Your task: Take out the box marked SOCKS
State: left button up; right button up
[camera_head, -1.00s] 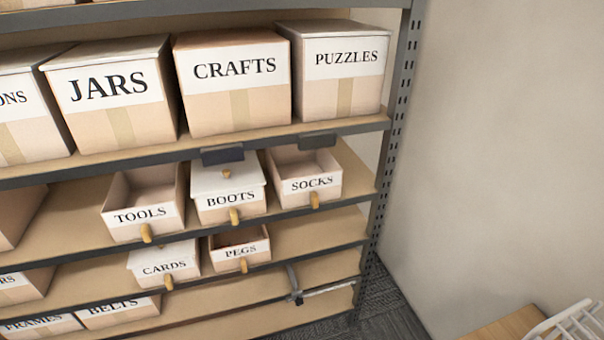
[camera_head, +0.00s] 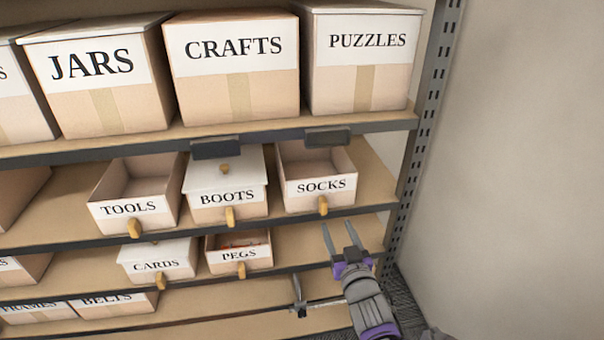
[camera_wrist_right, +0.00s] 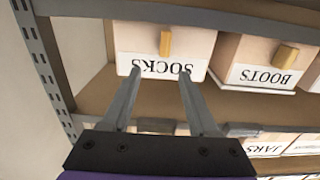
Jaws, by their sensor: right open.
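The open-topped box marked SOCKS (camera_head: 314,192) stands on the middle shelf at its right end, with a wooden knob on its front. In the right wrist view the SOCKS box (camera_wrist_right: 165,42) appears upside down, its knob ahead of and between my fingers. My right gripper (camera_head: 342,238) is open and empty, below and slightly right of the SOCKS box, in front of the shelving. It also shows open in the right wrist view (camera_wrist_right: 160,85). It appears apart from the knob. My left gripper is not in view.
The lidded BOOTS box (camera_head: 227,190) stands close left of SOCKS, then the open TOOLS box (camera_head: 131,205). A shelf upright (camera_head: 424,130) rises at the right. PEGS (camera_head: 239,256) and CARDS (camera_head: 157,262) sit below. Large boxes, including PUZZLES (camera_head: 366,65), fill the shelf above.

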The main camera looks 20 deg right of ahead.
aim_at(325, 204)
jog(key=x, duration=0.7)
jog(key=a+x, duration=0.1)
jog(key=x, duration=0.2)
jog(key=shift+w+d+f, duration=0.1)
jog(key=shift+w+f, duration=0.05)
jog(key=shift+w, duration=0.15)
grip_shut()
